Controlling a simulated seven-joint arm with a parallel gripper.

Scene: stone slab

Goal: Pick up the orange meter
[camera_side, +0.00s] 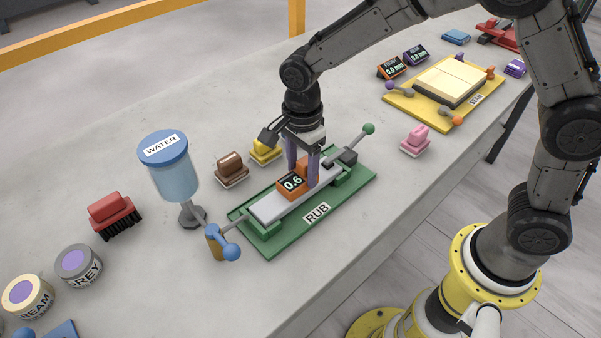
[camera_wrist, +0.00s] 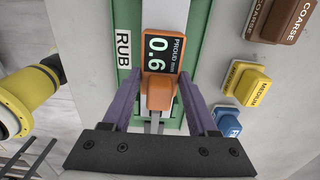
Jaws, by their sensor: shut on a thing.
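The orange meter (camera_side: 291,183) has a dark display reading 0.6, and the words PROUD mm show in the wrist view (camera_wrist: 159,57). It sits at the grey bar (camera_side: 268,207) in the green RUB fixture (camera_side: 349,200). My gripper (camera_side: 302,172) points down with its purple fingers on either side of the meter's orange rear part, shut on it. In the wrist view the fingers (camera_wrist: 160,88) flank the meter's body. I cannot tell whether any gap lies between meter and bar.
A brown block (camera_side: 231,166) and a yellow block (camera_side: 265,150) lie behind the fixture. The WATER dispenser (camera_side: 174,178) stands to its left. A pink block (camera_side: 415,138) is to the right. Two more meters (camera_side: 391,67) stand near the yellow SEAN tray (camera_side: 405,103).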

